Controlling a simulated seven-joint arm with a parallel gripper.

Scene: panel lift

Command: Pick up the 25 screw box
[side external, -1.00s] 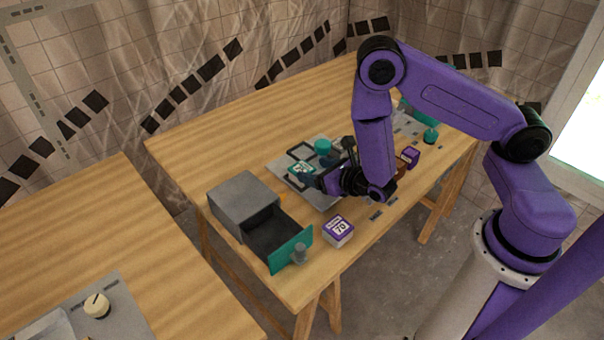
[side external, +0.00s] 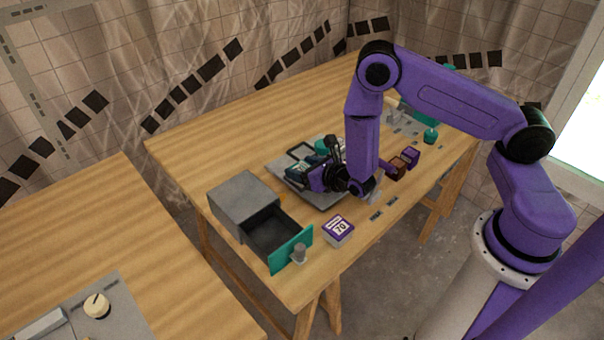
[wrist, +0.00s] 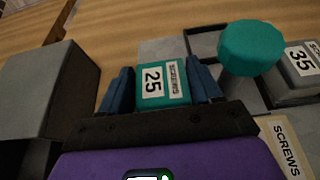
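The 25 screw box is a teal box with a white label reading 25 and SCREWS (wrist: 162,82). In the wrist view it sits upright between the two blue fingertips of my gripper (wrist: 163,88). The fingers flank it on both sides, very close to its walls; firm contact on both sides cannot be made out. In the side view my gripper (side external: 318,178) is low over the grey panel (side external: 322,200), and the box (side external: 296,169) is partly hidden by the fingers.
A teal round knob (wrist: 250,46) and a 35 box (wrist: 300,62) stand right of the box. A grey cabinet (side external: 243,200) with an open teal-fronted drawer (side external: 290,250) is at left. A 70 box (side external: 338,231) and small purple and brown boxes (side external: 397,168) stand nearby.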

